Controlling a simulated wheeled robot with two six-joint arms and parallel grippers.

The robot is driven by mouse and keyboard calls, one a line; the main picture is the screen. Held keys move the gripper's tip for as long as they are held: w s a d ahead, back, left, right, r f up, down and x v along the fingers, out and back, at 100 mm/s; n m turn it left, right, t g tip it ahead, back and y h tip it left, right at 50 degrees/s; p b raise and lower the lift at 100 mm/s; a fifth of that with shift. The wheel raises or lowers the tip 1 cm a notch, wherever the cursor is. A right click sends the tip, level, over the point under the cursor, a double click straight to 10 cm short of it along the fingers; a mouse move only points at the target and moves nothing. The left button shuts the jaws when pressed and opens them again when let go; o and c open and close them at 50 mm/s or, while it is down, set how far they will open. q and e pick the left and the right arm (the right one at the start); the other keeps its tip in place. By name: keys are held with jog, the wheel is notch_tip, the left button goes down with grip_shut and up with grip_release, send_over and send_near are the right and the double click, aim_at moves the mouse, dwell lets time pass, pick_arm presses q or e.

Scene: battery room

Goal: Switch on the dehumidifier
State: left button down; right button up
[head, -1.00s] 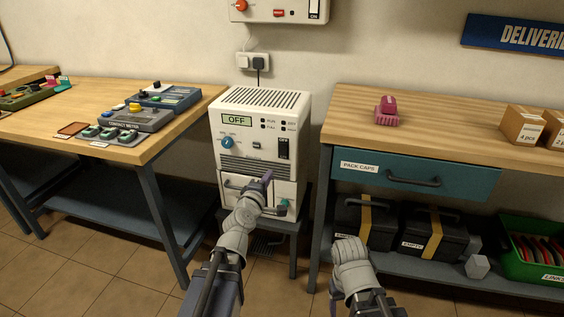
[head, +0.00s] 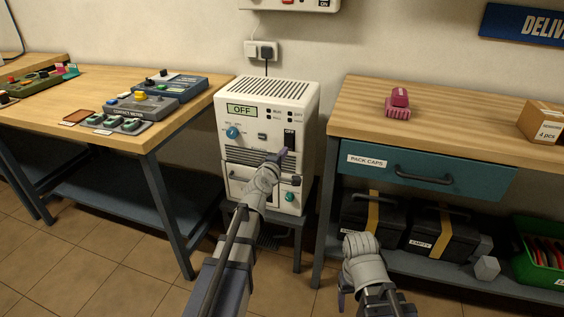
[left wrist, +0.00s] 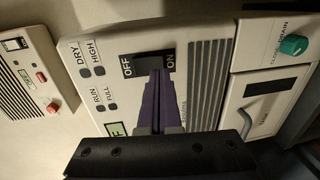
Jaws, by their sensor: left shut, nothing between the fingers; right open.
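The white dehumidifier (head: 300,100) stands on a low stand between two benches. Its display (head: 241,109) reads OFF. The black rocker switch (head: 290,136) is at the right of its front, and it also shows in the left wrist view (left wrist: 140,65) between the labels OFF and ON. My left gripper (head: 284,154) is shut and empty, its purple fingertips (left wrist: 157,74) at the ON-side end of the switch. I cannot tell whether they touch it; they hide part of it. My right gripper (head: 341,300) is open, low in front of the right bench.
A blue knob (head: 232,132) and a teal drain knob (left wrist: 293,45) are on the dehumidifier's front. The left bench (head: 190,118) holds control boxes. The right bench (head: 450,120) has a drawer (head: 430,172) with a protruding handle. A wall socket (head: 261,49) is above.

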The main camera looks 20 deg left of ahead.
aim_at(289, 141)
pick_arm(q)
jog(key=shift+w+f, duration=0.15)
jog(key=shift+w, duration=1.15)
pick_arm(e)
jog(key=shift+w+d+f, duration=0.15)
jog(key=shift+w+d, duration=0.05)
jog(key=shift+w, duration=0.1)
pick_arm(q)
jog(key=shift+w+f, duration=0.1)
jog(key=shift+w, duration=0.15)
pick_arm(e)
jog(key=shift+f, duration=0.1)
pick_arm(q)
jog(key=shift+d, duration=0.1)
